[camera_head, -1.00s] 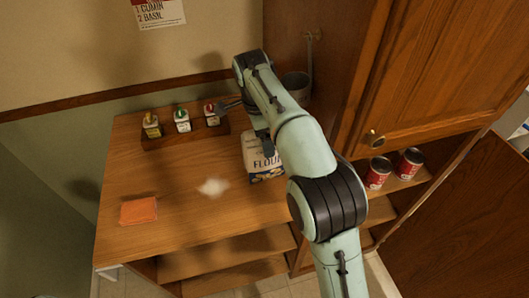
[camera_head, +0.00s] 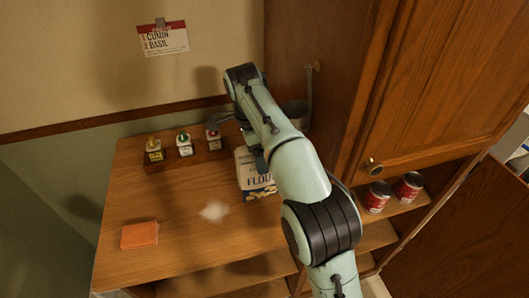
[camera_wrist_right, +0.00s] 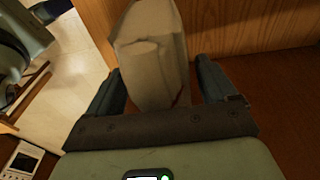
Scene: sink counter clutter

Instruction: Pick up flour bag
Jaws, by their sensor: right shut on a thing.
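The flour bag (camera_head: 256,180) is a white paper bag with dark "FLOUR" lettering, near the right side of the wooden counter top (camera_head: 185,250). It is partly hidden behind my right arm. My right gripper (camera_wrist_right: 160,85) is shut on the bag, whose pale body (camera_wrist_right: 150,50) stands between the two fingers in the right wrist view. In the head view the gripper (camera_head: 256,160) is mostly hidden by the forearm at the bag's upper part. The bag appears slightly above the counter, though its underside is hard to see. My left gripper is not in view.
A dark rack (camera_head: 190,163) with several small spice jars stands behind left of the bag. An orange sponge (camera_head: 139,235) and white powder (camera_head: 214,211) lie on the counter. Red cans (camera_head: 376,196) stand on the right shelf below a cabinet door (camera_head: 440,90).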

